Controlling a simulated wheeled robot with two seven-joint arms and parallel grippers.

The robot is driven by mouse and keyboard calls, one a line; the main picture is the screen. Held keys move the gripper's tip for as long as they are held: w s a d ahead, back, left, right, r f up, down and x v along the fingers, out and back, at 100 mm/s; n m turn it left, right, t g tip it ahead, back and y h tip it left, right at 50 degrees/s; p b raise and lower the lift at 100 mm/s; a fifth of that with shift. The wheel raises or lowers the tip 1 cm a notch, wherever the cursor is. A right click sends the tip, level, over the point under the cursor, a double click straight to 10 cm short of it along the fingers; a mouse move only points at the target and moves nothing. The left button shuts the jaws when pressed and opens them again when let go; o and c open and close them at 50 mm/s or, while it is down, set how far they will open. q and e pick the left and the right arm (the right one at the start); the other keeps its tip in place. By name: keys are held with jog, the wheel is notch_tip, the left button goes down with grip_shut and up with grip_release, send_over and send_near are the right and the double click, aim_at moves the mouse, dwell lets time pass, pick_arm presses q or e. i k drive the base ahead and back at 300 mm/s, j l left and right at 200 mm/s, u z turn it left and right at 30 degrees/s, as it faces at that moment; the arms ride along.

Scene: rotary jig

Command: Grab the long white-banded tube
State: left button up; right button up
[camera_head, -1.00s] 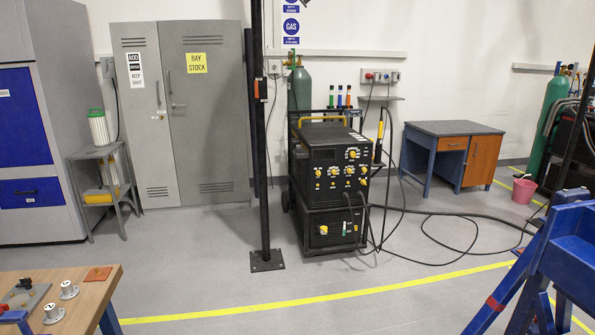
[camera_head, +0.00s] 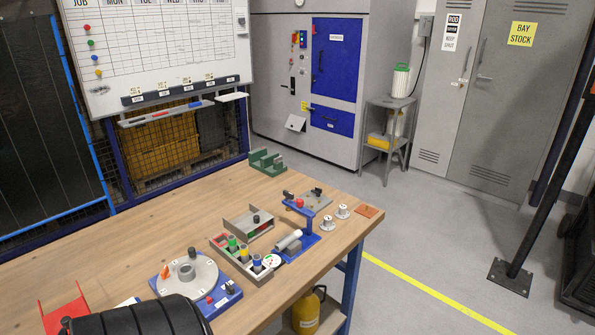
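A wooden workbench (camera_head: 150,235) holds several small parts. A grey tray (camera_head: 228,260) holds short upright cylinders with coloured tops, among them a green one (camera_head: 232,243), a yellow one (camera_head: 244,253) and a blue one (camera_head: 257,263). Right of it, a grey cylinder with a pale end (camera_head: 289,241) lies slanted at a blue stand (camera_head: 305,242). I cannot tell whether any of these is the long white-banded tube; the bands are too small to make out. Neither gripper is in view.
A blue-based rotary jig (camera_head: 195,276) with a round grey plate sits near the front. A green block (camera_head: 266,162) stands at the back edge, and two white knobs (camera_head: 343,211) at the right. A black rounded shape covers the lower left. The bench's back left is clear.

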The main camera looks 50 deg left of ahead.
aim_at(293, 237)
jog(key=u, duration=1.7)
